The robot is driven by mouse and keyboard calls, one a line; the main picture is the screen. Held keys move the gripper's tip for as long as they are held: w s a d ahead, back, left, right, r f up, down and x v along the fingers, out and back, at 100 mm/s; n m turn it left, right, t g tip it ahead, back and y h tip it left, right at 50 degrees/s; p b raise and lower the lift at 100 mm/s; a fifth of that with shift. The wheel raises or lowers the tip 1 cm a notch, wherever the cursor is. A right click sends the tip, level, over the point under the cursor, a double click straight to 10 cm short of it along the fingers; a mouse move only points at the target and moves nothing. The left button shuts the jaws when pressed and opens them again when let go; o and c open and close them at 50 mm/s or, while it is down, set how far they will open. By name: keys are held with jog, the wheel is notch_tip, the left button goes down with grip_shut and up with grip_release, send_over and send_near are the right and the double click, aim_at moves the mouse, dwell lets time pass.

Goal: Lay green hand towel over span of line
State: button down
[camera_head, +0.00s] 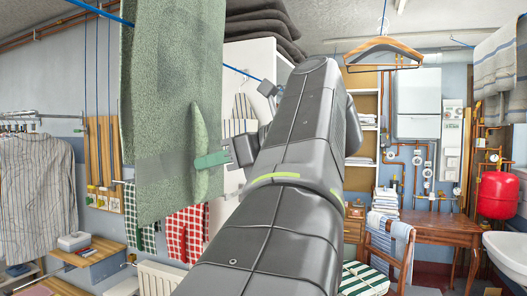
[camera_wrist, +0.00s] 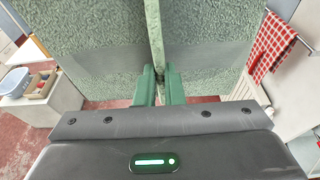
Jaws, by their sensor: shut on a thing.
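The green hand towel (camera_head: 165,105) hangs in a tall sheet at the left of the head view, its top out of frame. My gripper (camera_head: 210,160) is at the towel's right part, its green fingers shut on a raised fold. In the wrist view, the towel (camera_wrist: 90,35) fills the upper part, and the fold stands between the fingers of my gripper (camera_wrist: 162,80). The blue line (camera_head: 242,73) shows right of the towel and again at the top left. The towel's upper part is cut off, so how it meets the line cannot be told.
Red checked cloths (camera_head: 185,232) hang below and behind the towel. A white radiator (camera_head: 160,279) stands below them. Folded dark cloths (camera_head: 262,25) lie on top of the white cabinet behind my arm. A wooden hanger (camera_head: 383,48) hangs at the upper right.

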notch_tip(320, 180, down, 13)
jog(key=b, duration=0.4)
jog(key=shift+f+b, duration=0.2)
jog(key=shift+b, duration=0.2)
jog(key=shift+f, duration=0.4)
dwell(0.7)
jog(key=c, duration=1.5)
grip_release()
jog(key=shift+o, duration=0.2)
jog(key=p+v, duration=1)
jog(key=v, duration=0.3)
jog(key=shift+w+r+p, duration=0.2)
jog(key=shift+w+p, duration=0.05)
jog(key=shift+p, duration=0.1)
jog(key=shift+p, duration=0.5)
